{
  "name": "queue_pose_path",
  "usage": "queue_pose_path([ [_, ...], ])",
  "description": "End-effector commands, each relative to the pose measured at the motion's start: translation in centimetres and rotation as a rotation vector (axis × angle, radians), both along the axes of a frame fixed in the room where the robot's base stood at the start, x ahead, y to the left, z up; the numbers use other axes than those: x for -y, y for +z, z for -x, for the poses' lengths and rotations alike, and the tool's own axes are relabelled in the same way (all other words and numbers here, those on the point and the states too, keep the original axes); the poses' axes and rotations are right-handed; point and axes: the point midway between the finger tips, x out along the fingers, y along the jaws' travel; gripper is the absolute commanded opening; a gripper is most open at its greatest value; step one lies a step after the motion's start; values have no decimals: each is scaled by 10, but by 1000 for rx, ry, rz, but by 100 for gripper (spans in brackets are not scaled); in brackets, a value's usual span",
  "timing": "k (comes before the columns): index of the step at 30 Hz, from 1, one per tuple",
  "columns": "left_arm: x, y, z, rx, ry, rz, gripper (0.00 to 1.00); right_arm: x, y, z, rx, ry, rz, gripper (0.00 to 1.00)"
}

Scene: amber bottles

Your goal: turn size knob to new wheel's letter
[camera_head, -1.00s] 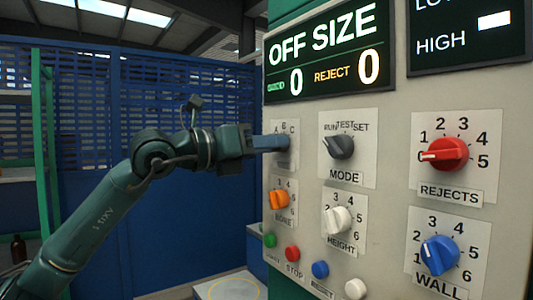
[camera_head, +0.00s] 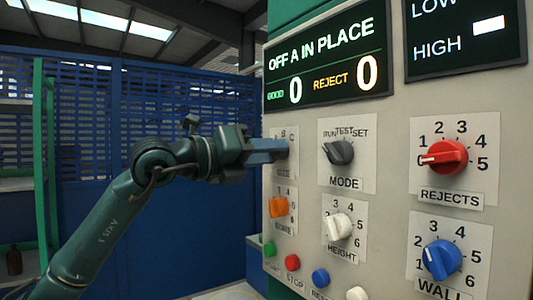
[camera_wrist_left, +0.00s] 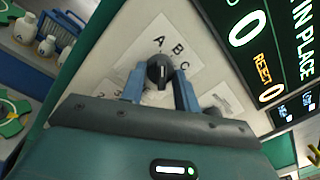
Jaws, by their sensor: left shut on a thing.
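The size knob (camera_wrist_left: 159,72) is dark, on a white plate lettered A, B and C (camera_wrist_left: 184,64) in the left wrist view. It sits between the two blue fingers of my left gripper (camera_head: 280,151), which is shut on it. Its light mark seems to lie toward the A, though it is small. In the head view the gripper hides the knob and part of its plate. The display (camera_head: 328,62) reads "OFF A IN PLACE", with good 0 and reject 0. My right gripper is out of view.
The mode knob (camera_head: 340,152) is just right of the gripper. The orange bore knob (camera_head: 278,207) is below it, with the white height knob (camera_head: 340,226) beside that. The red rejects knob (camera_head: 444,158) and blue wall knob (camera_head: 441,260) are farther right. Coloured buttons line the bottom.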

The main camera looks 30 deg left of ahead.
Motion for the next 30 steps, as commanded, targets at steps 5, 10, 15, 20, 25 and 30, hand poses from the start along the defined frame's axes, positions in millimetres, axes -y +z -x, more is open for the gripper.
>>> queue_pose_path([
  [5, 0, 1, 0, 2, -1, 3, 41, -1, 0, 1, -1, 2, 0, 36],
  [10, 0, 1, 0, 1, 0, 1, 53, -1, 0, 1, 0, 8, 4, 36],
  [15, 0, 0, 0, 1, 0, 1, 53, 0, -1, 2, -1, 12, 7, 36],
  [20, -4, -2, 7, 0, 1, 0, 53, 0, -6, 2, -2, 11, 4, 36],
  [25, -18, -7, 33, 1, 6, -2, 53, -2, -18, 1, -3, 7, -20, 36],
  [30, -34, -11, 69, 1, 6, -2, 53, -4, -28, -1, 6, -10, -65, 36],
])
